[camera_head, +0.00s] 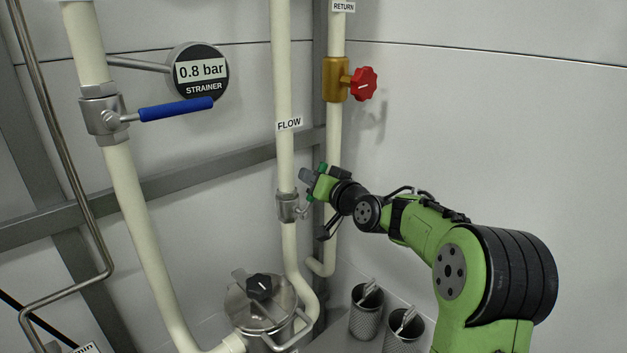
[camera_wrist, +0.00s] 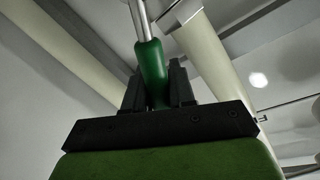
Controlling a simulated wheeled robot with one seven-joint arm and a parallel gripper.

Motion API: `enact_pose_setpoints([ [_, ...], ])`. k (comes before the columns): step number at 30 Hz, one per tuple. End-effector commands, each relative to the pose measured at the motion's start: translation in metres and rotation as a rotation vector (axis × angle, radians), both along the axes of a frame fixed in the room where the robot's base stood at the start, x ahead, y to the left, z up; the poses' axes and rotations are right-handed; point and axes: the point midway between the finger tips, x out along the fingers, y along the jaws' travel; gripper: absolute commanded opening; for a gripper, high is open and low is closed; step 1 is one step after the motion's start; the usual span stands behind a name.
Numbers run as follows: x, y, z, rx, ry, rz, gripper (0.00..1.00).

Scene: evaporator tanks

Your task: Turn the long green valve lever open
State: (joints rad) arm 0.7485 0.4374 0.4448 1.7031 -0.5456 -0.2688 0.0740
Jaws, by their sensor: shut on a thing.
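The long green valve lever (camera_head: 311,198) rises from the metal valve (camera_head: 287,206) on the pipe labelled FLOW, slanting up and to the right. My gripper (camera_head: 310,181) is shut around its green grip and hides the middle part in the head view. In the wrist view the green grip (camera_wrist: 152,70) stands between the two dark fingers of my gripper (camera_wrist: 158,88), with its bare metal shank (camera_wrist: 140,20) running on beyond them.
A blue-handled valve (camera_head: 176,109) and a STRAINER gauge (camera_head: 200,72) reading 0.8 bar are at the upper left. A red knob (camera_head: 364,84) sits on the RETURN pipe. A lidded strainer pot (camera_head: 262,312) and two mesh cups (camera_head: 365,322) stand below. The right wall is clear.

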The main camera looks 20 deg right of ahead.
Motion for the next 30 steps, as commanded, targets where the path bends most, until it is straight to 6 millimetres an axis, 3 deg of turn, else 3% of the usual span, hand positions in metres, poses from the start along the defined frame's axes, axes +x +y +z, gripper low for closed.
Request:
enact_pose_setpoints([
  [3, 0.000, 0.001, -0.001, 0.001, 0.003, 0.003, 0.00],
  [4, 0.000, 0.001, -0.001, 0.001, 0.003, 0.003, 0.29],
  [7, 0.000, 0.001, -0.001, 0.001, 0.003, 0.003, 0.44],
  [20, 0.000, 0.000, 0.001, 0.014, 0.006, 0.004, 0.45],
  [30, 0.007, -0.018, -0.012, 0.339, 0.140, -0.001, 0.45],
])
